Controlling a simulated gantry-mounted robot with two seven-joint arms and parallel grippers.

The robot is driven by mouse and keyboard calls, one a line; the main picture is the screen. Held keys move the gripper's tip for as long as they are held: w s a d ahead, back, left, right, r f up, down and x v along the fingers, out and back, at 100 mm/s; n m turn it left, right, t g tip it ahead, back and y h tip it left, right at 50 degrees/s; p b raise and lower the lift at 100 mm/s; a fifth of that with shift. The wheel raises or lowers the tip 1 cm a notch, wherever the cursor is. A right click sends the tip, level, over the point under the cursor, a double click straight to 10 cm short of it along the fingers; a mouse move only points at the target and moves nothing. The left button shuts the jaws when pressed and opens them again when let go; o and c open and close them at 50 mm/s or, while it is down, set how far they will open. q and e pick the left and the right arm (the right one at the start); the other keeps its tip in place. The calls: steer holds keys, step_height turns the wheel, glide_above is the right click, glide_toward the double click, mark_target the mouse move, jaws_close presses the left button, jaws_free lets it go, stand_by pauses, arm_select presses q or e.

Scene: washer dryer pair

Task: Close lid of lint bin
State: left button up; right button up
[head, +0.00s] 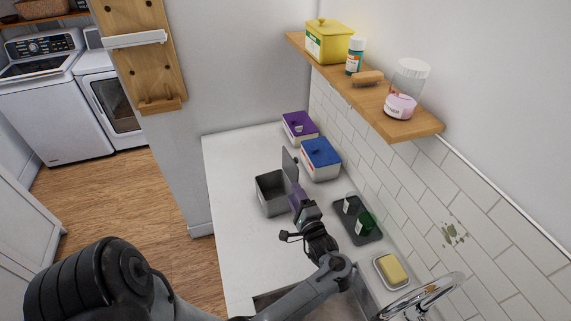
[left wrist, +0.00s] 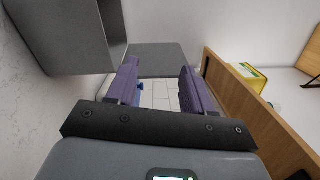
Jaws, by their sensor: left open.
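The lint bin (head: 270,197) is a grey open-topped box on the white counter. Its grey lid (head: 289,164) stands up, raised, along the bin's right side. My left gripper (head: 297,190) has purple fingers and is just right of the bin, in front of the lid. In the left wrist view the bin (left wrist: 62,35) is at upper left and the lid (left wrist: 160,58) lies ahead of the fingertips. The left gripper (left wrist: 160,76) is open with nothing between its fingers; I cannot tell whether it touches the lid. My right gripper is not in view.
A blue-lidded box (head: 321,160) and a purple-lidded box (head: 298,127) stand behind the bin. A dark tray (head: 372,234) and a soap dish (head: 392,271) lie to the right, near the faucet (head: 425,295). A wooden shelf (head: 412,126) overhangs the counter. The counter left of the bin is clear.

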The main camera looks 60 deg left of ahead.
mark_target(293, 167)
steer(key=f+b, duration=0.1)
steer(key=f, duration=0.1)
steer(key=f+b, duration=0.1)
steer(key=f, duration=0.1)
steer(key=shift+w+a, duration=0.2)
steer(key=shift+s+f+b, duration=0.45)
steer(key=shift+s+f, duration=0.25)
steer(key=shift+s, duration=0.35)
arm_select(q)
steer(key=w+r+n, duration=0.2)
steer(key=w, duration=0.4)
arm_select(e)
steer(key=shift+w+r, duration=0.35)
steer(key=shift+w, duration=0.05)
arm_select(q)
steer(key=a, duration=1)
steer(key=shift+w+r+h, duration=0.25)
steer(key=shift+r+h, duration=0.05)
steer(key=shift+c, duration=0.4)
jaws_close()
